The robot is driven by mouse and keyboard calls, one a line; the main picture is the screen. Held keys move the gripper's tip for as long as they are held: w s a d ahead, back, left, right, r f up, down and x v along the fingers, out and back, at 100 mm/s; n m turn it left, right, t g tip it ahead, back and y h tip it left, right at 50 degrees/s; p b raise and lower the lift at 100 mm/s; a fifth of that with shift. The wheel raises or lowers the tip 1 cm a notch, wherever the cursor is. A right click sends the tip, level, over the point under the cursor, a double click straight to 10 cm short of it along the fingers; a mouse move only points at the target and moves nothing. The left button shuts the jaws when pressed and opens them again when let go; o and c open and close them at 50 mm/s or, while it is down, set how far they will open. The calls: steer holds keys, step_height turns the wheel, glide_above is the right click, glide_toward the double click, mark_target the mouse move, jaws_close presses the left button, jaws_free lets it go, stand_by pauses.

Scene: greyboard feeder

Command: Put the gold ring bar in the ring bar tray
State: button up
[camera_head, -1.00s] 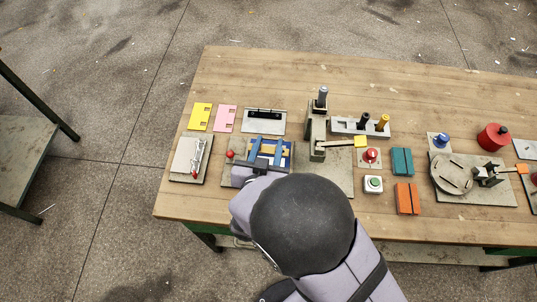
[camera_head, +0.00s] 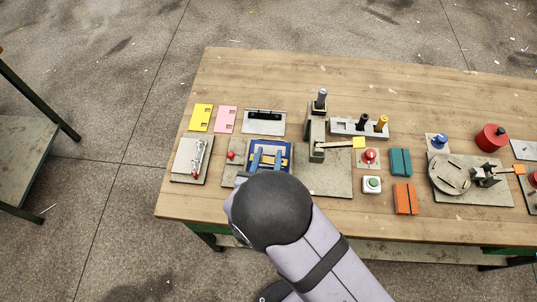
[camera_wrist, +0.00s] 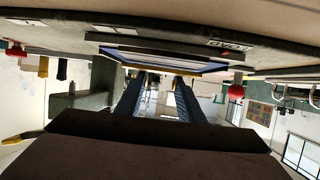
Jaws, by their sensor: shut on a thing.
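My gripper (camera_head: 267,155) is over the blue fixture (camera_head: 290,160) at the left-middle of the bench. Its two blue-grey fingers point away from me. The gold ring bar (camera_head: 268,149) lies across between the fingertips. In the wrist view the gold ring bar (camera_wrist: 152,66) shows as a thin strip at the tips of my gripper (camera_wrist: 158,78), close to the blue fixture (camera_wrist: 165,56). Its ends and the contact are partly hidden. A pale grey plate with a dark slot (camera_head: 264,129), just beyond, looks like the ring bar tray; I cannot read its label.
A red knob (camera_head: 231,155) stands left of the fixture. A grey upright post (camera_head: 316,130) with a lever stands to its right. Yellow (camera_head: 201,117) and pink (camera_head: 226,119) plates lie left of the slotted plate.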

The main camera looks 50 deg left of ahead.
steer(key=shift+f, duration=0.25)
steer(key=o, duration=1)
steer(key=shift+r, duration=0.1)
steer(key=b+v, duration=0.2)
steer(key=v, duration=0.4)
steer(key=shift+s+a+b, duration=0.1)
steer(key=shift+a+b, duration=0.1)
steer(key=shift+b, duration=0.1)
steer(key=shift+o, duration=0.6)
steer(key=shift+s+d+r, duration=0.3)
steer(key=shift+s+d, duration=0.15)
steer(key=shift+s, duration=0.05)
